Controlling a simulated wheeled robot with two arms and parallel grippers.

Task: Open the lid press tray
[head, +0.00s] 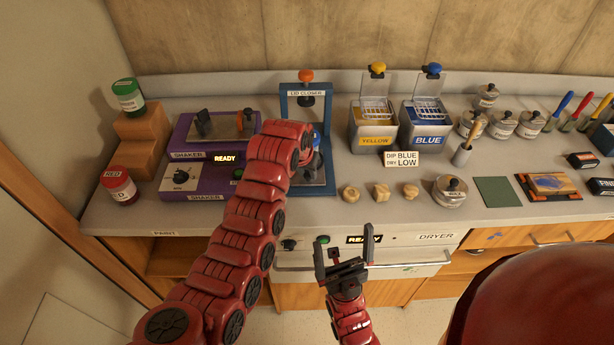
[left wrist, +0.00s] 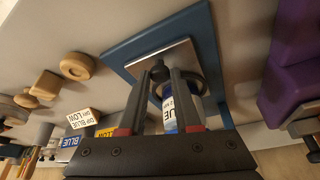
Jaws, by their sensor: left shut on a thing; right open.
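The lid press (head: 305,93), a blue frame with an orange knob and a LID CLOSER label, stands at the back of the counter. Its tray (head: 318,186) is at the base, partly hidden by my left arm. In the left wrist view, the metal plate of the tray (left wrist: 150,58) lies on the blue base. A blue-labelled jar (left wrist: 190,108) stands on it within a dark ring. My left gripper (left wrist: 163,76) is shut on the dark knob-like tray handle (left wrist: 159,70); my arm hides it in the head view. My right gripper (head: 345,245) is open and empty before the dryer.
The purple shaker (head: 180,181) is left of the press. Yellow (head: 376,139) and blue (head: 428,139) dip bins stand to its right. Wooden pieces (head: 381,191) and a wax tin (head: 450,192) sit near the front edge. The dryer handle (head: 410,264) juts out below the counter.

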